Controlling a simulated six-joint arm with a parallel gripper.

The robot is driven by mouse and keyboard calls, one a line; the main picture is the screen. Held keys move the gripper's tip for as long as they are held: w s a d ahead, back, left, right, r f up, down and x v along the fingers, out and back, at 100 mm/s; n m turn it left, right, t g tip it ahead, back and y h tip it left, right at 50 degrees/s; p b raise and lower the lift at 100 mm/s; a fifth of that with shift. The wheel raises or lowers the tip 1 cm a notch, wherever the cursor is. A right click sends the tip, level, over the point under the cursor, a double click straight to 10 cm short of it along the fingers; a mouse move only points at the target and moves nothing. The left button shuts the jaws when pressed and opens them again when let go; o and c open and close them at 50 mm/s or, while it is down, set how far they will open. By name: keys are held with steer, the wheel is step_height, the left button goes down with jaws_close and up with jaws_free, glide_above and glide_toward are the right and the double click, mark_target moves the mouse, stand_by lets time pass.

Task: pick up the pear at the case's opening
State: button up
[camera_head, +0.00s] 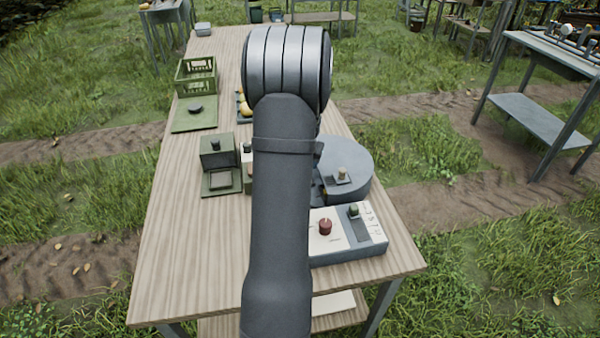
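My own dark grey arm runs up the middle of the view and covers much of the table. My gripper does not show; it is hidden behind the arm or out of view. Yellow, pear-like fruit (243,109) shows just left of the arm's upper joint, partly covered by it. No pear shows clearly at an opening; the area right of the box is partly hidden by my arm.
The long wooden table (180,270) has bare room at its front left. A green crate (196,77) stands at the back left. Right of the arm are a grey round unit (348,160) and a control box (350,245) with a red knob. Grass surrounds the table.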

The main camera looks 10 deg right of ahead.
steer(key=shift+s+a+x, duration=0.15)
steer(key=shift+x, duration=1.45)
steer(key=shift+s+a+x, duration=0.1)
steer(key=shift+s+x, duration=0.05)
steer(key=shift+x, duration=1.45)
steer(key=shift+f, duration=0.1)
steer(key=c, duration=0.8)
